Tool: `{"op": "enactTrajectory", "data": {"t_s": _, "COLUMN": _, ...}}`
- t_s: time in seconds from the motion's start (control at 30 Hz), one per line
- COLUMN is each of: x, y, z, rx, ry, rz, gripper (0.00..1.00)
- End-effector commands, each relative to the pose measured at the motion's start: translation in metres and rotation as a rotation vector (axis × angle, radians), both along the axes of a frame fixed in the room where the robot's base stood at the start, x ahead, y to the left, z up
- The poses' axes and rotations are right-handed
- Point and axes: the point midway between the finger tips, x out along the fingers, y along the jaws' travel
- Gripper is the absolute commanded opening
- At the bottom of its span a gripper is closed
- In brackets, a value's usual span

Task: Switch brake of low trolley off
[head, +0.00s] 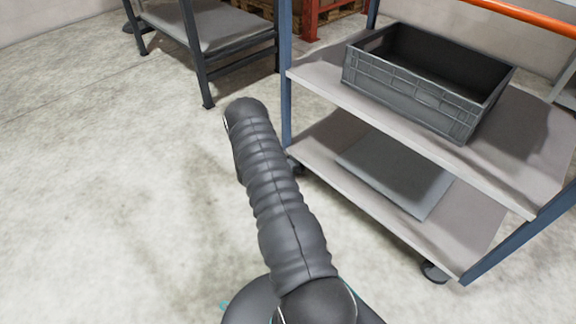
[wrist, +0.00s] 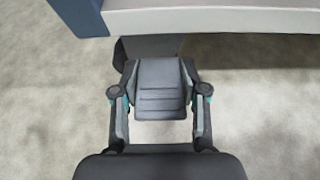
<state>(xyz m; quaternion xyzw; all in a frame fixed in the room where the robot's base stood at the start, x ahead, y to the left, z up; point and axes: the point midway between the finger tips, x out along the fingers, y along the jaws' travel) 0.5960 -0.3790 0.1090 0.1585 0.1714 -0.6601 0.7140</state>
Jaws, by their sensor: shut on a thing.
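A trolley with blue posts and pale shelves (head: 320,143) stands right of my arm in the head view. Its lower deck edge (wrist: 215,20) and a blue corner post (wrist: 78,15) cross the top of the wrist view. A dark grey ridged brake pedal (wrist: 160,75) sticks out below that corner, beside a dark wheel part (wrist: 119,55). My gripper (wrist: 160,95) is shut on the pedal, with one finger at each side. In the head view my arm hides the gripper and the pedal; I cannot tell the brake's state.
A grey crate (head: 405,97) stands on the trolley's upper shelf and a flat grey panel (head: 395,175) lies on the lower one. Another caster (head: 434,272) is at the near right corner. A dark-framed table (head: 200,50) stands behind. The concrete floor at left is clear.

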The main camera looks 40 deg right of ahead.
Motion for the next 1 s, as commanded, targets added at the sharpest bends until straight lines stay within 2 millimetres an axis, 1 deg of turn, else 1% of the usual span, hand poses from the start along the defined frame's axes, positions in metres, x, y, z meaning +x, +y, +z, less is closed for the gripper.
{"op": "enactTrajectory", "data": {"t_s": 0.23, "x": -0.0004, "y": -0.0018, "z": 0.0022, "rx": 0.060, "ry": 0.003, "rz": -0.002, "gripper": 0.09}}
{"op": "enactTrajectory", "data": {"t_s": 0.63, "x": -0.0004, "y": -0.0019, "z": 0.0019, "rx": 0.068, "ry": 0.005, "rz": -0.001, "gripper": 0.09}}
{"op": "enactTrajectory", "data": {"t_s": 0.67, "x": -0.0003, "y": -0.0019, "z": 0.0020, "rx": 0.068, "ry": 0.005, "rz": -0.001, "gripper": 0.46}}
{"op": "enactTrajectory", "data": {"t_s": 0.7, "x": -0.0003, "y": -0.0018, "z": 0.0020, "rx": 0.068, "ry": 0.005, "rz": -0.001, "gripper": 0.56}}
{"op": "enactTrajectory", "data": {"t_s": 0.73, "x": -0.0003, "y": -0.0017, "z": 0.0020, "rx": 0.068, "ry": 0.005, "rz": -0.001, "gripper": 0.63}}
{"op": "enactTrajectory", "data": {"t_s": 0.77, "x": -0.0001, "y": -0.0015, "z": 0.0020, "rx": 0.068, "ry": 0.005, "rz": -0.001, "gripper": 0.69}}
{"op": "enactTrajectory", "data": {"t_s": 1.0, "x": 0.0009, "y": 0.0005, "z": 0.0019, "rx": 0.068, "ry": 0.006, "rz": 0.001, "gripper": 0.69}}
